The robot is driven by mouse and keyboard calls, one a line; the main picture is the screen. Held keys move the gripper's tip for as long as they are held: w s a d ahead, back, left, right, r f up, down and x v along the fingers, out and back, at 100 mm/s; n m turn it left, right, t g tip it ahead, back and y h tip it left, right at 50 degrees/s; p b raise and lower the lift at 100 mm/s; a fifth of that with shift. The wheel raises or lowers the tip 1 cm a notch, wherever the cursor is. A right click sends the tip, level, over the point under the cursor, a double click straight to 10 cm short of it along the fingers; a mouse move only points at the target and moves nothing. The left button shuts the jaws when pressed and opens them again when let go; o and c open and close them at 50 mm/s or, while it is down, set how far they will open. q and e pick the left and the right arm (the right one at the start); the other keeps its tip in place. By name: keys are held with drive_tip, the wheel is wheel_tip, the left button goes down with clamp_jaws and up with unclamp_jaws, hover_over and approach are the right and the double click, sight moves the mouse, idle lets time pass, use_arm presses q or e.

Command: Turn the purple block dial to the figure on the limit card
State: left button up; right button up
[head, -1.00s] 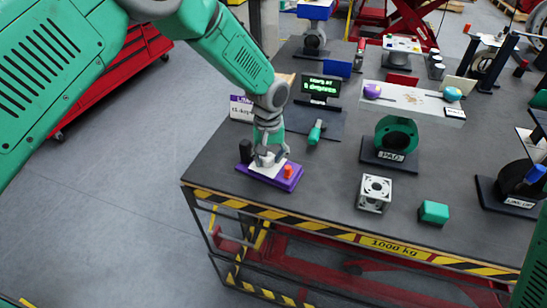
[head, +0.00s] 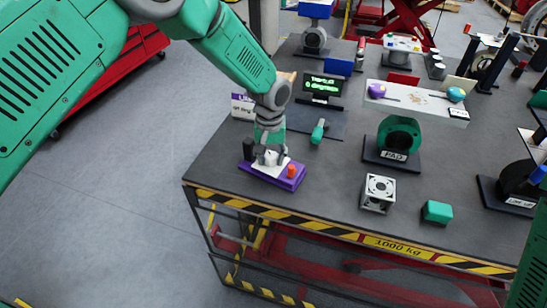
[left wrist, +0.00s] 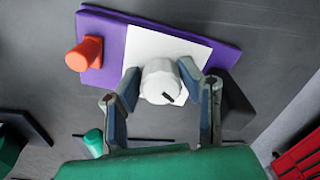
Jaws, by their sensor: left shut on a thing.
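The purple block (head: 288,183) lies near the left front edge of the table and carries a white plate, a white dial (left wrist: 160,80) and an orange knob (head: 291,171). My left gripper (head: 270,157) points down over it and is shut on the white dial, one finger on each side. In the left wrist view a short dark mark (left wrist: 168,99) shows on the dial. The limit card (head: 243,106), white with a purple top band, stands behind the block, partly hidden by my arm; its figure is not clearly legible. My right gripper is out of view.
A display (head: 322,84) with green text in degrees stands behind; its figure is too blurred to read surely. A green-handled tool (head: 319,131), a pad stand (head: 391,155), a white fan-like box (head: 378,193) and a green block (head: 437,211) stand to the right.

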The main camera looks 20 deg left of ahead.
use_arm(q)
drive_tip(key=shift+a+f+m, duration=0.1)
drive_tip(key=shift+a+m, duration=0.2)
drive_tip(key=shift+m, duration=0.5)
drive_tip(key=m, duration=0.3)
drive_tip(key=shift+d+m, duration=0.2)
drive_tip(key=shift+m, duration=0.1)
drive_tip(key=m, duration=0.2)
drive_tip(key=shift+a+m, duration=0.1)
drive_tip(key=shift+m, duration=1)
drive_tip(key=o, duration=1.1)
